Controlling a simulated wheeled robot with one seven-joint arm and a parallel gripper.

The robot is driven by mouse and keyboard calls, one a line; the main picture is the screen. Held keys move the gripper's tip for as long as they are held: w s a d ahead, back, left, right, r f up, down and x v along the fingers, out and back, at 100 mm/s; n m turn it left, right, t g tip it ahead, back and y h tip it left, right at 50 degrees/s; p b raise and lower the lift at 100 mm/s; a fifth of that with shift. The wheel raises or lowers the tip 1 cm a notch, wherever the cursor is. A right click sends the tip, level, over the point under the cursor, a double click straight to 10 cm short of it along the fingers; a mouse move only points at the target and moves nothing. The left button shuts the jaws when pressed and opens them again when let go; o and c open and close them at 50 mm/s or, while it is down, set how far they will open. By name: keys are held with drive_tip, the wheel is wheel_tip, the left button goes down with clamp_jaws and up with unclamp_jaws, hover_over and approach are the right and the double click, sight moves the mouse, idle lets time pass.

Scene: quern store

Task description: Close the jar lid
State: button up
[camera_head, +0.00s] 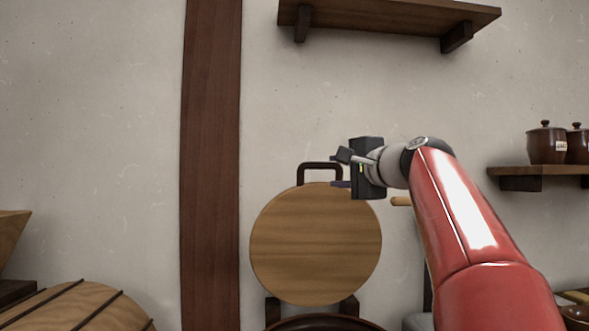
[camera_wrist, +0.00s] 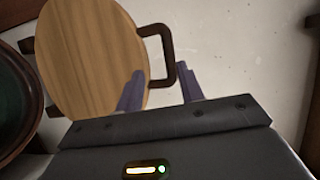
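The round wooden lid (camera_head: 315,245) stands upright, swung open, above the jar's dark rim (camera_head: 325,322). A dark bracket handle (camera_head: 320,166) sits at the lid's top; it also shows in the wrist view (camera_wrist: 170,50). My gripper (camera_head: 338,172) is at the handle's right side, its purple fingers pointing left. In the wrist view my gripper (camera_wrist: 160,80) is open, with part of the handle showing between the two fingertips. I cannot tell whether a finger touches it. The jar's round opening (camera_wrist: 12,105) shows at the left of the wrist view; most of its body is out of view.
A dark wooden post (camera_head: 211,160) runs up the wall left of the lid. A shelf (camera_head: 385,15) is above. Brown lidded pots (camera_head: 546,145) stand on a right-hand shelf. Another round wooden piece (camera_head: 80,305) with dark bands lies at lower left.

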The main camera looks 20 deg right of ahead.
sight(324, 166)
drive_tip(key=w+p, duration=0.1)
drive_tip(key=w, duration=0.1)
drive_tip(key=w+r, duration=0.1)
drive_tip(key=w, duration=0.1)
drive_tip(key=w+p, duration=0.1)
drive_tip(key=w, duration=0.1)
drive_tip(key=shift+w+a+r+p, duration=0.25)
drive_tip(key=shift+w+a+p, duration=0.05)
drive_tip(key=shift+p, duration=0.05)
drive_tip(key=shift+w+a+f, duration=0.15)
drive_tip(key=shift+w, duration=0.55)
clamp_jaws()
